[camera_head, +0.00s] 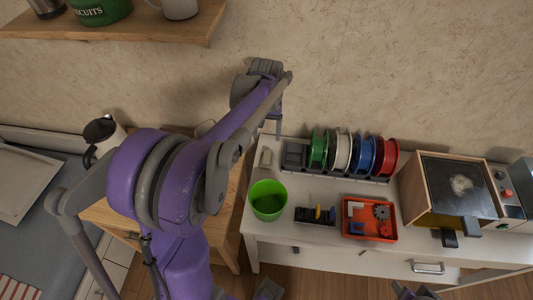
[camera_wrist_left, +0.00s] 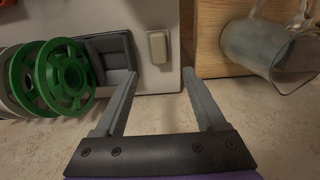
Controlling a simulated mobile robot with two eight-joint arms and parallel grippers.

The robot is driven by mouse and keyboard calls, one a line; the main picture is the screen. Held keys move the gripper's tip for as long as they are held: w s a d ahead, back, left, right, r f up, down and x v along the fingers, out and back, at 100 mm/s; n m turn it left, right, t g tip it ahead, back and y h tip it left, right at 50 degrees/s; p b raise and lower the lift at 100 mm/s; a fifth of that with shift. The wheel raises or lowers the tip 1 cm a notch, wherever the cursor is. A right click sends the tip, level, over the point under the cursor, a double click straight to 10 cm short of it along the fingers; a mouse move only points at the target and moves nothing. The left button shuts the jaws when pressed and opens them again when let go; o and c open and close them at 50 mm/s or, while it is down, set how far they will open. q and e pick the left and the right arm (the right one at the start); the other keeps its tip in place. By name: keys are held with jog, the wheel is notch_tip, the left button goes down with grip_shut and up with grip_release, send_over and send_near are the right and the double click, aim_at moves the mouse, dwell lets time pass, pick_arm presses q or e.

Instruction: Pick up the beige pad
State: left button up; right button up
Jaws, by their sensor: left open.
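The beige pad (camera_head: 264,158) lies near the back left corner of the white table, left of the dark spool rack. It also shows in the left wrist view (camera_wrist_left: 158,46) as a small rounded block close to the table edge. My left gripper (camera_head: 279,130) is over the back of the table, just behind and to the right of the pad. In the left wrist view its two fingers (camera_wrist_left: 160,74) are spread with nothing between them, and the pad is beyond the tips, roughly centred.
The spool rack (camera_wrist_left: 112,58) with a green spool (camera_head: 318,149) and others stands right of the pad. A green cup (camera_head: 267,200) is in front. A glass jug (camera_wrist_left: 262,45) stands on the neighbouring wooden top. The wall is close behind.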

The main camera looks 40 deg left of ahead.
aim_at(267, 156)
pick_arm(q)
jog(key=f, duration=1)
jog(key=shift+s+d+f, duration=0.1)
jog(key=shift+s+d, duration=0.15)
jog(key=shift+d, duration=0.05)
grip_shut()
